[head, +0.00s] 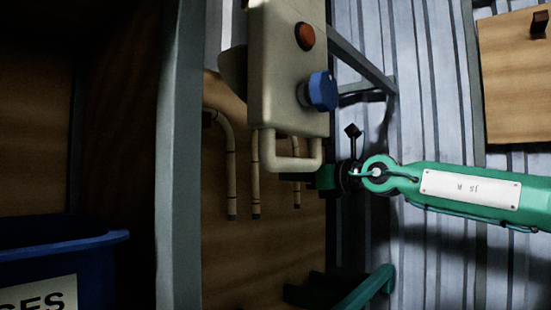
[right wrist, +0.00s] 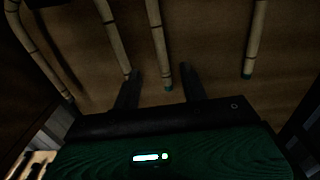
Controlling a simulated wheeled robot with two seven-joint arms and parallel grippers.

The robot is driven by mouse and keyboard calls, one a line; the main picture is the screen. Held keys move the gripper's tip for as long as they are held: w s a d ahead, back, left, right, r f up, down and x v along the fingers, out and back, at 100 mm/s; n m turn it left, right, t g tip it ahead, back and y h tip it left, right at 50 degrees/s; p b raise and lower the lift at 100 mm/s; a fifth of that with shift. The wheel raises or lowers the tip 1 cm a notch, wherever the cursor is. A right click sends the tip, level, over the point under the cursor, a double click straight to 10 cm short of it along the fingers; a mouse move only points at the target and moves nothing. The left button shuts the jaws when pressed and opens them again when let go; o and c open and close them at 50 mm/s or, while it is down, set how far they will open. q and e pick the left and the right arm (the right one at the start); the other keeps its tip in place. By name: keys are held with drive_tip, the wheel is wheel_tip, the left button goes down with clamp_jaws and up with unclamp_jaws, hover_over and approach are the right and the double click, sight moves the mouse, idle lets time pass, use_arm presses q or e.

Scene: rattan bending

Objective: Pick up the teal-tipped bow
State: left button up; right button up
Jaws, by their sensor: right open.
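Several bent rattan bows hang against a wooden panel. In the right wrist view a bow with a teal tip (right wrist: 157,40) hangs between my open fingers, its tip just beyond the fingertips' near side. A second teal-tipped rod (right wrist: 247,55) hangs further right, clear of the fingers. Another rod (right wrist: 113,38) ends close to the left finger with a dark tip. My right gripper (right wrist: 160,70) is open; I cannot tell if it touches a rod.
A beige control box (head: 283,75) with a red button, a blue knob and a bottom handle hangs close above my right gripper. A grey post (head: 180,160) stands left of the rods. A blue bin (head: 60,250) is at lower left. A corrugated metal wall (head: 435,110) is behind.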

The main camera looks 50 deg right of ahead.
sight(258, 174)
drive_tip(key=w+p, duration=0.1)
drive_tip(key=w, duration=0.3)
drive_tip(key=w+p, duration=0.1)
drive_tip(key=w, duration=0.1)
drive_tip(key=shift+w+a+p, duration=0.15)
drive_tip(key=shift+a+p, duration=0.1)
drive_tip(key=shift+p, duration=0.1)
use_arm(q)
wheel_tip(258, 174, up, 8)
drive_tip(key=w+p, duration=0.2)
drive_tip(key=p, duration=0.2)
drive_tip(key=shift+d+f, duration=0.15)
drive_tip(key=shift+f, duration=0.05)
use_arm(e)
drive_tip(key=w, duration=0.5)
drive_tip(key=shift+a+r, duration=0.1)
drive_tip(key=shift+a, duration=0.05)
drive_tip(key=shift+s, duration=0.1)
drive_tip(key=c, duration=0.9)
clamp_jaws()
